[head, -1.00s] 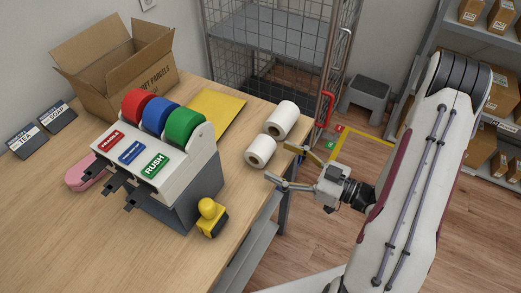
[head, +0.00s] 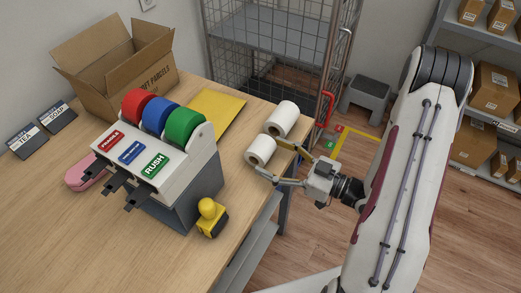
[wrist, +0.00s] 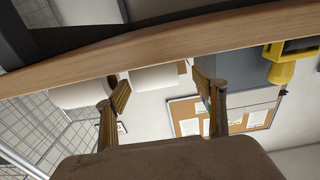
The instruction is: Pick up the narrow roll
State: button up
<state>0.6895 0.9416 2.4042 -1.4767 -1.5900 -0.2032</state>
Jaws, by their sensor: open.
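Two white rolls lie on their sides near the table's right edge in the head view. The nearer, seemingly shorter one is the narrow roll (head: 261,151); the longer roll (head: 283,117) lies just behind it. My gripper (head: 266,153) is open and empty at the table edge, its fingers on either side of the narrow roll's near part. In the wrist view, my gripper (wrist: 160,84) has its fingertips apart, with the narrow roll (wrist: 157,77) showing between them, apart from both. The longer roll (wrist: 82,94) is beyond the left finger, which partly covers its end.
The wooden table (head: 75,225) holds a tape dispenser (head: 185,195) with coloured rolls, a yellow stamp (head: 211,217), a yellow envelope (head: 215,108) and an open carton (head: 115,75). A wire cage (head: 270,60) stands behind the table. The tabletop between stamp and rolls is clear.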

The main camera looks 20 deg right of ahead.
aim_at(258, 147)
jog(key=shift+w+a+r, duration=0.15)
jog(key=shift+w+a, duration=0.25)
jog(key=shift+w, duration=0.2)
jog(key=shift+w+a+r, duration=0.1)
jog(key=shift+w+a, duration=0.25)
jog(key=shift+w, duration=0.25)
jog(key=shift+x, duration=1.2)
jog(key=c, duration=1.3)
